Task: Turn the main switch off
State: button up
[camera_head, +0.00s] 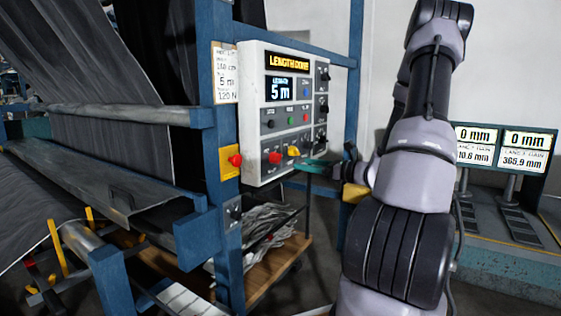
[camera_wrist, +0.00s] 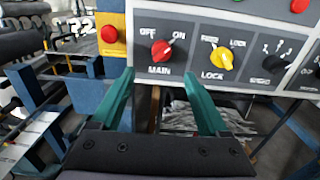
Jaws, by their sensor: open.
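The main switch is a red knob (camera_wrist: 161,50) labelled MAIN on a grey panel, with OFF at its upper left and ON at its upper right. Its pale mark seems to point up and right, towards ON. It also shows in the head view (camera_head: 274,157), low on the white control box (camera_head: 252,95). My gripper (camera_wrist: 158,76) is open and empty. Its two teal fingertips are spread just below the knob in the wrist view, apart from it as far as I can see. In the head view, my gripper (camera_head: 312,166) is at the box's lower right.
A yellow LOCK knob (camera_wrist: 222,59) is right of the main switch, near my right finger. A red button on a yellow plate (camera_head: 229,161) is left of the box. A blue frame post (camera_head: 218,200) stands beside it. A wooden cart (camera_head: 275,262) is below.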

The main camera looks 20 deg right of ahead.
aim_at(280, 159)
jog(key=x, duration=1)
jog(key=shift+w+a, duration=0.15)
jog(key=shift+w, duration=0.2)
grip_shut()
